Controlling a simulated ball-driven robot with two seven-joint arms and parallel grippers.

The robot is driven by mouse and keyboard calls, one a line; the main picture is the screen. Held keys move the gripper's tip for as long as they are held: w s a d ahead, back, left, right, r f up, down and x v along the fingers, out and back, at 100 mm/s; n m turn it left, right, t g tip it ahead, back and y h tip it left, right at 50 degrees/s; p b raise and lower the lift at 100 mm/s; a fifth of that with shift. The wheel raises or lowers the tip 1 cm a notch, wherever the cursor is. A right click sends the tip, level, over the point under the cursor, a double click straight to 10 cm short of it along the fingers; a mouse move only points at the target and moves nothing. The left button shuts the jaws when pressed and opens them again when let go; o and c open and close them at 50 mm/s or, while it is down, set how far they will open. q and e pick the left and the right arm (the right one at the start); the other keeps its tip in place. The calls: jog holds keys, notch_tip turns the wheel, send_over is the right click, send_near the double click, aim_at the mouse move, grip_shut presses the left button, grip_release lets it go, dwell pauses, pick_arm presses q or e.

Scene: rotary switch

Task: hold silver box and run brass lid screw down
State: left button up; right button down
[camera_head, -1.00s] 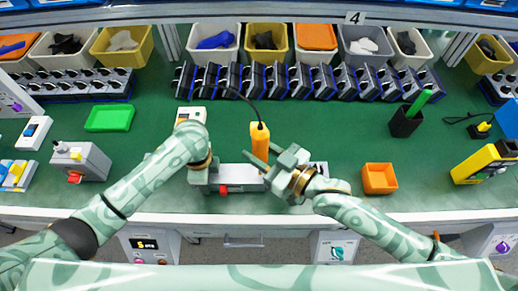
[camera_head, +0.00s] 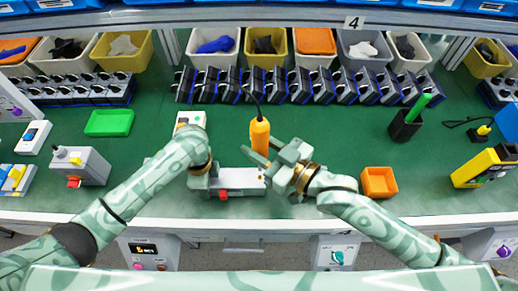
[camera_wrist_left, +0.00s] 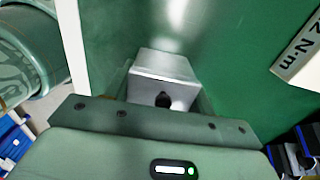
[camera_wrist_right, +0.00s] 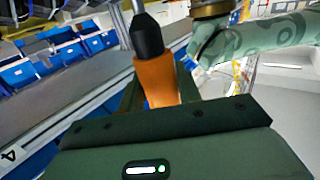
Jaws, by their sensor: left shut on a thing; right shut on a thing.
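The silver box (camera_head: 240,178) lies near the front edge of the green bench in the head view, a red part at its lower edge. My left gripper (camera_head: 200,183) is shut on its left end; in the left wrist view the box (camera_wrist_left: 165,68) sits between the fingers, a dark round hole in its near face. My right gripper (camera_head: 267,153) is shut on an orange corded tool (camera_head: 259,136), upright just behind the box's right end. The right wrist view shows its orange body (camera_wrist_right: 157,80) and black end between the fingers. I cannot make out the brass lid screw.
An orange bin (camera_head: 379,182) stands right of my right gripper. A green tray (camera_head: 109,123), a grey switch box (camera_head: 82,166) and a black cup (camera_head: 405,125) stand farther out. A row of dark blocks lines the back. The bench between is mostly clear.

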pick_arm(q)
jog(key=o, duration=1.5)
